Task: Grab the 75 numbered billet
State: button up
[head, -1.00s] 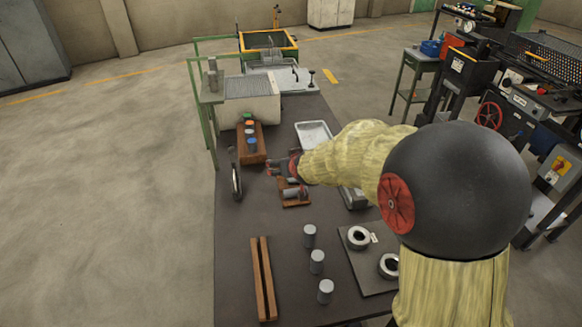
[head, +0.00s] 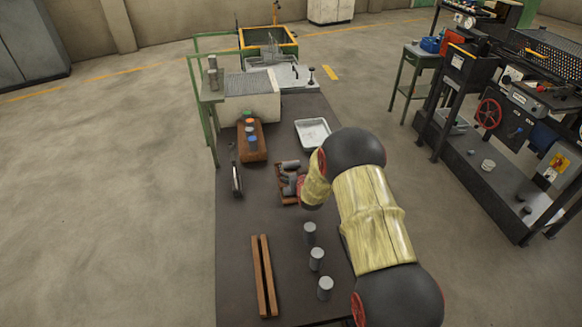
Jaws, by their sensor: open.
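Three grey billets stand upright in a row on the dark bench: a far one (head: 309,233), a middle one (head: 316,259) and a near one (head: 325,288). More grey billets (head: 290,165) lie on their sides on a small brown rack (head: 284,199), partly covered by my arm. No number is readable on any billet, so I cannot tell which is 75. My wrist is just right of the rack; my gripper is hidden behind my arm.
Two parallel wooden bars (head: 264,276) lie at front left.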

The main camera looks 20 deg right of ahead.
aim_at(292, 166)
jog(key=x, duration=0.3)
jog(key=b+x, duration=0.1)
jog(key=x, duration=0.1)
jog(key=shift+w+a+r, duration=0.2)
jog(key=shift+a+r, duration=0.05)
jog(key=shift+r, duration=0.05)
jog(key=c, duration=0.4)
jog(key=c, duration=1.3)
jog(key=shift+r, duration=0.1)
jog(key=shift+c, duration=0.5)
jog(key=shift+r, duration=0.1)
